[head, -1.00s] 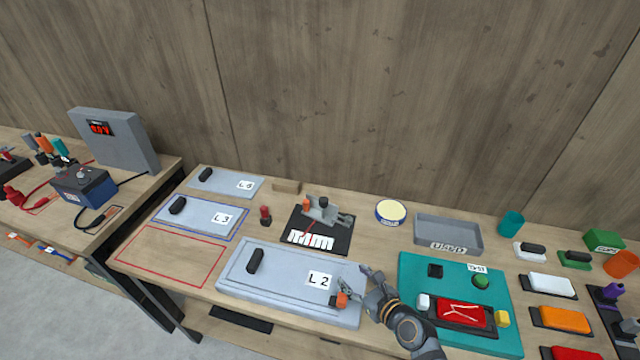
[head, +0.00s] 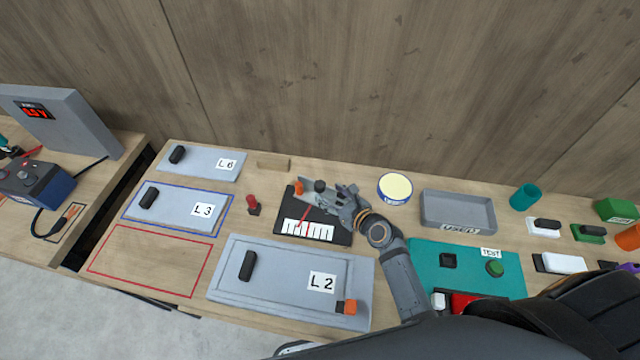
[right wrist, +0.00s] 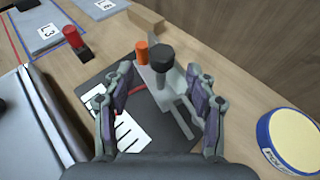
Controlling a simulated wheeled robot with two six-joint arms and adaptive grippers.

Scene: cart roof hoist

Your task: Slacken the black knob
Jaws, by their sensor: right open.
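The black knob (right wrist: 160,58) stands upright on a grey clamp fixture (right wrist: 172,92), between and ahead of my right gripper's fingers in the right wrist view. An orange peg (right wrist: 142,52) stands just left of it. In the head view the black knob (head: 320,185) shows just left of my right gripper (head: 340,198). The right gripper, also in the right wrist view (right wrist: 162,100), is open with nothing between its fingertips that I can see gripped. The fixture sits on a black mat (head: 340,236) with white strips. My left gripper is not in view.
A grey L2 panel (head: 290,275) with a black handle lies in front of the mat. A red knob (head: 252,203) stands left of the mat. A round cream-topped tin (head: 395,187) and a grey tray (head: 458,207) lie to the right. A wooden block (head: 273,162) lies behind.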

